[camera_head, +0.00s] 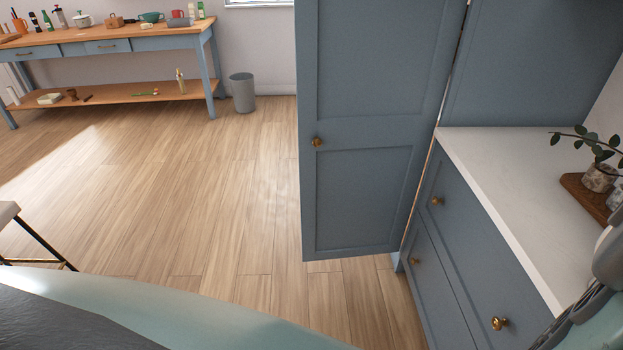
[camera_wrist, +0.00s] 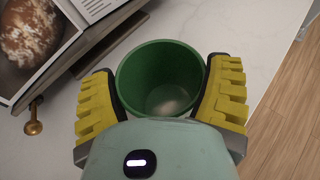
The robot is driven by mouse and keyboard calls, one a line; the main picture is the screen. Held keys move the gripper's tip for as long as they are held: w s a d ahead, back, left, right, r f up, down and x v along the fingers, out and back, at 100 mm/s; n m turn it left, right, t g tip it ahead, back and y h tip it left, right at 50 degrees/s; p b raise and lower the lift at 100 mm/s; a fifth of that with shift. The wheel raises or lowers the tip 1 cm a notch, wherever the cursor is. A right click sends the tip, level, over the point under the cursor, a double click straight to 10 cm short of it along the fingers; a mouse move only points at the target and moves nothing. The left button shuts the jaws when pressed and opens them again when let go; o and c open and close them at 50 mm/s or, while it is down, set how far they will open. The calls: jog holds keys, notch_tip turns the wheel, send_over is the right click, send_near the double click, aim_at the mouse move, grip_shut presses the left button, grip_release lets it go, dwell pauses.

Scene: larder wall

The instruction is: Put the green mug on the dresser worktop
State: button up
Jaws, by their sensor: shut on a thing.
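The green mug (camera_wrist: 161,76) is between the two yellow-padded fingers of my gripper (camera_wrist: 163,92) in the wrist view. The fingers are shut on its sides, and I look down into its open mouth. The white worktop (camera_wrist: 225,25) lies beneath and around it; I cannot tell whether the mug's base touches it. The dresser worktop (camera_head: 490,185) is at the right in the head view, above blue-grey drawers. The mug does not show in the head view.
A thing with a bread picture (camera_wrist: 30,40) and a brass knob (camera_wrist: 34,124) stand left of the mug. The worktop edge and wooden floor (camera_wrist: 290,120) are at right. In the head view, a potted plant (camera_head: 598,175) stands on a wooden board (camera_head: 583,191); a tall blue door (camera_head: 372,180) stands open.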

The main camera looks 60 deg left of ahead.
jog(key=shift+f, duration=0.1)
jog(key=o, duration=1.1)
jog(key=shift+a, duration=0.1)
jog(key=shift+p+v, duration=0.45)
jog(key=shift+v, duration=5.55)
